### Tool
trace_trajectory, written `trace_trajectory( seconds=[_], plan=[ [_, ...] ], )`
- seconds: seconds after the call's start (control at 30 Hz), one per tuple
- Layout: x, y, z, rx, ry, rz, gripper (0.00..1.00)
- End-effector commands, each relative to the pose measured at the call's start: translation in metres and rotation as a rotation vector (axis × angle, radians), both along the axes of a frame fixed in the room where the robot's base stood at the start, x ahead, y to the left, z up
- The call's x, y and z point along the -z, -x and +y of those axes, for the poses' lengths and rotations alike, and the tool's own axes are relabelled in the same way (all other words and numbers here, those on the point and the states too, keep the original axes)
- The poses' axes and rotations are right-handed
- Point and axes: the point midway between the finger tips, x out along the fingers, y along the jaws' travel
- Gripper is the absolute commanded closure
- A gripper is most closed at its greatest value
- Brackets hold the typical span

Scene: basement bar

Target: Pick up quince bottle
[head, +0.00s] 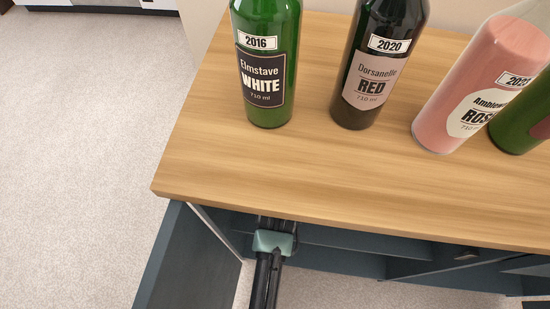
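No bottle with a quince label can be made out in the head view. My gripper (276,223) is at the end of my dark arm with a teal section, reaching in under the front edge of the wooden counter (310,175). It is in front of the open dark blue cabinet (340,262) below. Its fingers are hidden by the counter edge, so whether they are open or hold anything does not show.
On the counter stand a green Elmstave White bottle (268,50), a dark Dorsanelle Red bottle (378,50), a pink rosé bottle (470,85) and a cut-off green bottle (520,125). An open cabinet door (185,262) stands left of my arm. Carpet at left is clear.

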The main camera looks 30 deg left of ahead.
Motion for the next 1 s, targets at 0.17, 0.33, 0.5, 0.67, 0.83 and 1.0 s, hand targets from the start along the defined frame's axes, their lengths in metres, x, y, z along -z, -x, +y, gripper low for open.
trace_trajectory(
  seconds=[0.17,0.33,0.5,0.67,0.83,1.0],
  plan=[
    [0.0,0.0,0.0,0.0,0.0,0.0,0.58],
    [0.0,0.0,0.0,0.0,0.0,0.0,0.88],
    [0.0,0.0,0.0,0.0,0.0,0.001,1.0],
    [-0.003,-0.002,0.001,0.0,-0.003,-0.006,1.0],
    [-0.005,-0.002,0.001,0.0,-0.003,-0.006,1.0],
    [-0.017,-0.003,0.001,0.001,-0.004,-0.009,1.0]
  ],
)
